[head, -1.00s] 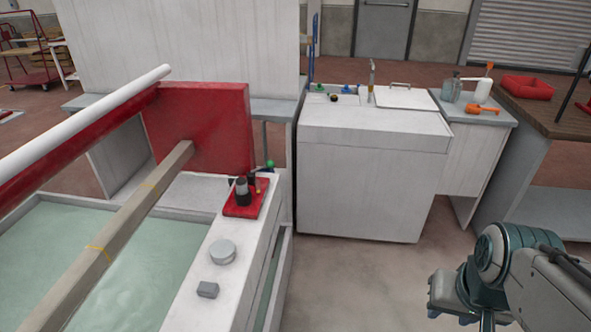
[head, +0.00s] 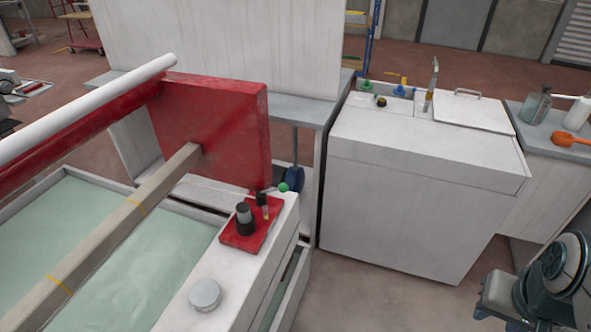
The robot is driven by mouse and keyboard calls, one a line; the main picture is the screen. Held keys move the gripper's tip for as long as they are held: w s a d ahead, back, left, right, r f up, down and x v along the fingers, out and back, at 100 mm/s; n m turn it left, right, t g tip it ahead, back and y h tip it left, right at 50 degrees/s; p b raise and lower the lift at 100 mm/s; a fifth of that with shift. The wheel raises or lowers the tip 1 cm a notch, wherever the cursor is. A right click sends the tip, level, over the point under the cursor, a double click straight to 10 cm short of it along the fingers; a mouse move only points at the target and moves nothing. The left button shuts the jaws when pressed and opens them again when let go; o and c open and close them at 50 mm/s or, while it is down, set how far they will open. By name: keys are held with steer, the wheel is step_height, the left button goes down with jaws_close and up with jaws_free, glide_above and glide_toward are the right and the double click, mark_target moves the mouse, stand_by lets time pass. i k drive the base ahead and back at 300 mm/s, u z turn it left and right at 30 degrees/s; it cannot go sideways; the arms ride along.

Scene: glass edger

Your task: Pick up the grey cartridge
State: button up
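On the white machine ledge (head: 231,264) at lower centre lies a red plate (head: 257,238). A short black cylinder with a grey band (head: 244,217) stands upright on it. A thinner dark upright piece with a light band (head: 264,206) stands beside it. Either could be the grey cartridge; I cannot tell which. A round grey cap (head: 205,295) sits nearer on the same ledge. Part of my arm shows at the lower right, apart from all of these. My gripper's fingers are not in view.
A white cabinet (head: 415,190) with a lidded top stands right of centre. A side table (head: 560,135) holds bottles and an orange tool (head: 571,140). A beam (head: 120,225) crosses the greenish water tank (head: 150,262) at left. Floor is open between ledge and cabinet.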

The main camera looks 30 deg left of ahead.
mark_target(243, 211)
steer(key=i, duration=1.45)
steer(key=u, duration=3.7)
steer(key=i, duration=0.5)
steer(key=u, duration=0.05)
